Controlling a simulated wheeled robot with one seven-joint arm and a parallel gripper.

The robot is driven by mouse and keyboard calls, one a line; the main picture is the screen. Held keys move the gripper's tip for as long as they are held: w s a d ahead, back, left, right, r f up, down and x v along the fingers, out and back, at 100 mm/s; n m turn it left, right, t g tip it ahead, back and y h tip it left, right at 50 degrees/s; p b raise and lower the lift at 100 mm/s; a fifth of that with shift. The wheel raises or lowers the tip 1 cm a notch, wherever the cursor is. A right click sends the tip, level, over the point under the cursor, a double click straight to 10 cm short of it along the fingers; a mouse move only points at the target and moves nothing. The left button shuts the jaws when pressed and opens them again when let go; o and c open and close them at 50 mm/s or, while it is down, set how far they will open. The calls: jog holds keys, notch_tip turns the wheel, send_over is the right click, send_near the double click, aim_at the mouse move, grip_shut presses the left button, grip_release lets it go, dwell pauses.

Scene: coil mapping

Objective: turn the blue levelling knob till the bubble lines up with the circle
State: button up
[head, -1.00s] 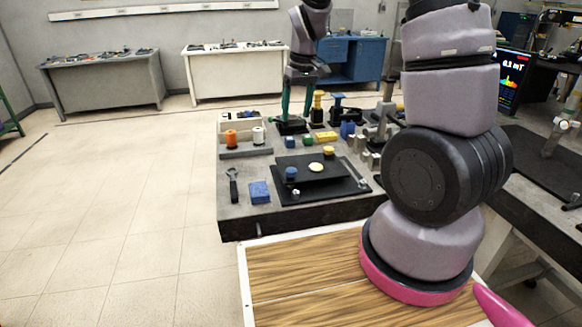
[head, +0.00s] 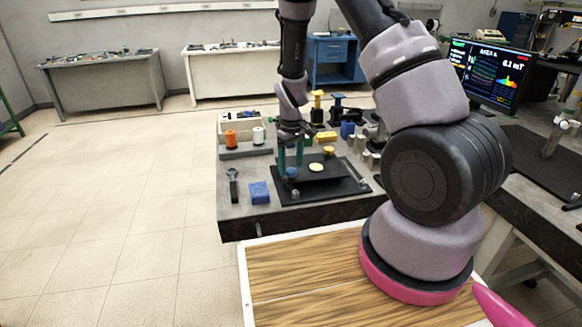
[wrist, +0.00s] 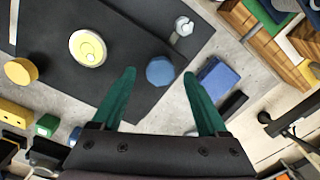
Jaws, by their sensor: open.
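The blue levelling knob (wrist: 160,71) stands at a corner of the black plate (wrist: 139,96); in the head view the knob (head: 291,173) is at the plate's left side. My gripper (wrist: 159,80) has its green fingers apart, one on each side of the knob in the wrist view, with no visible contact. In the head view my gripper (head: 291,165) hangs over the knob. The cream round level (wrist: 88,48) lies on the plate, showing a small circle; the bubble's exact place is too small to tell. A yellow knob (wrist: 20,71) is at another corner.
A blue block (head: 259,192) and a dark wrench-like tool (head: 233,185) lie left of the plate. Orange (head: 231,138) and white (head: 258,135) spools stand behind. Yellow and blue parts crowd the back right.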

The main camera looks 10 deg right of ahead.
jog(key=shift+f, duration=0.6)
grip_shut()
jog(key=shift+m, duration=0.3)
